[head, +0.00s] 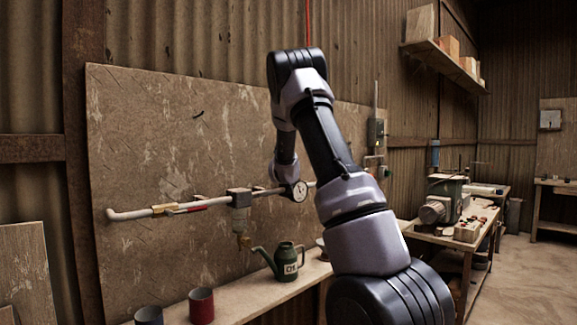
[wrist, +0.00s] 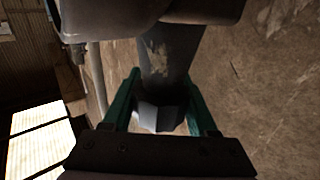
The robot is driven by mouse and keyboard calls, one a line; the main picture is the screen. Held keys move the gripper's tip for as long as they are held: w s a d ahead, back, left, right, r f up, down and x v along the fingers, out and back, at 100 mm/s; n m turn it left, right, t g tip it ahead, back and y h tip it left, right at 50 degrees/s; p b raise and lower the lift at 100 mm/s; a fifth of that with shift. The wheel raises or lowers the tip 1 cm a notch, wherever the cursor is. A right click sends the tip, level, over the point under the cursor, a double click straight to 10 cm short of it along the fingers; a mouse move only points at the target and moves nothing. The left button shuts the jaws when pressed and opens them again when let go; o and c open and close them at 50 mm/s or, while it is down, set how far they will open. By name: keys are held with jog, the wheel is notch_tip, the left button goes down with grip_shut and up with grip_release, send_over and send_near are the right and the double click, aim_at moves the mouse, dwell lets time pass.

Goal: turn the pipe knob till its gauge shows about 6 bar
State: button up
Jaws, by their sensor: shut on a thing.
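The pipe (head: 185,206) is a pale pipe running along the worn wall board in the head view. Its round gauge (head: 299,190) has a white face and dark needle, too small to read surely. In the wrist view, the green fingers of my gripper (wrist: 160,118) are on both sides of a grey faceted knob (wrist: 158,116), shut on it. The knob sits at the end of a dark grey, worn cylinder (wrist: 172,55). In the head view my wrist is close by the gauge; my fingers and the knob are hidden there.
A grey block with a bowl (head: 240,205) hangs on the pipe. A workbench (head: 448,238) with a machine is at the right.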

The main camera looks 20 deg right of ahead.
jog(key=shift+s+d+r+m+g+h, duration=0.1)
jog(key=shift+s+d+m+g+h, duration=0.05)
jog(key=shift+m+g+h, duration=0.8)
jog(key=shift+s+d+f+m+g+h, duration=0.1)
jog(key=shift+d+m+g+h, duration=0.05)
jog(key=shift+m+g+h, duration=0.8)
jog(key=shift+s+d+r+m+g+h, duration=0.1)
jog(key=shift+s+d+m+g+h, duration=0.05)
jog(key=shift+m+g+h, duration=0.8)
jog(key=shift+h, duration=0.25)
jog(key=o, duration=1.1)
jog(key=v, duration=1)
jog(key=shift+s+a, duration=0.25)
